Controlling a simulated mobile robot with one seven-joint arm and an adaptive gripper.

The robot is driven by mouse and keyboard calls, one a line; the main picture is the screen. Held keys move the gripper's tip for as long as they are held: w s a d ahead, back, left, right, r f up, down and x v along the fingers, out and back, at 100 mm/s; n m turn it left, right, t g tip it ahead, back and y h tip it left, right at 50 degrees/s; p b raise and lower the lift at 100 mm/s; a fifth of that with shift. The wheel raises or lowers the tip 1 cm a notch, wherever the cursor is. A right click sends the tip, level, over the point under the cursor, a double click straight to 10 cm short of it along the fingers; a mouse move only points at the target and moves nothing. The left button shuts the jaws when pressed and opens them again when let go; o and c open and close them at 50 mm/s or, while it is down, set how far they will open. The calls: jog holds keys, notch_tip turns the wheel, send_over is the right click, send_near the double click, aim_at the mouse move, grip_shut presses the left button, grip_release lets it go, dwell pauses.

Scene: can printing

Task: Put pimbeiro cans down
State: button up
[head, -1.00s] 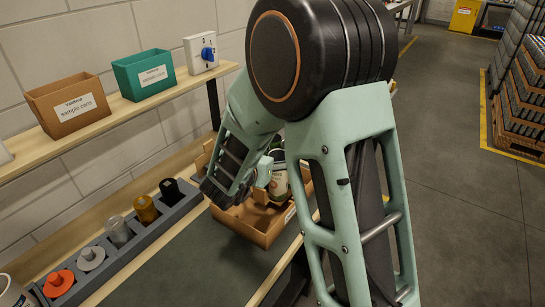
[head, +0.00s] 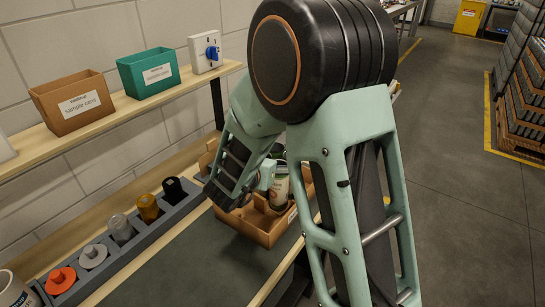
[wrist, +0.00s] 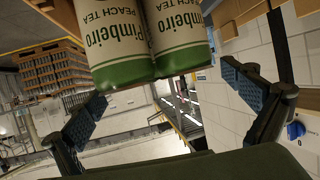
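Two cream and green Pimbeiro peach tea cans (wrist: 150,40) stand side by side, touching, in the upper wrist view; their far ends are cut off by the frame. In the head view a cream and green can (head: 280,187) shows in a brown cardboard tray (head: 243,227) on the bench; the other can is not clear there. My gripper (wrist: 163,84) is open, its two dark padded fingers spread wide and apart from the cans. In the head view my gripper (head: 264,178) is just left of the can and partly hidden by my arm.
A grey rack (head: 135,243) with several coloured bottles runs along the bench's left. A brown box (head: 75,104) and a teal box (head: 148,72) stand on the shelf above, beside a white panel with a blue knob (head: 212,52). The dark bench mat (head: 190,270) is clear.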

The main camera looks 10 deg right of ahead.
jog(key=shift+r+p, duration=0.45)
jog(key=shift+r, duration=0.15)
jog(key=v, duration=1.2)
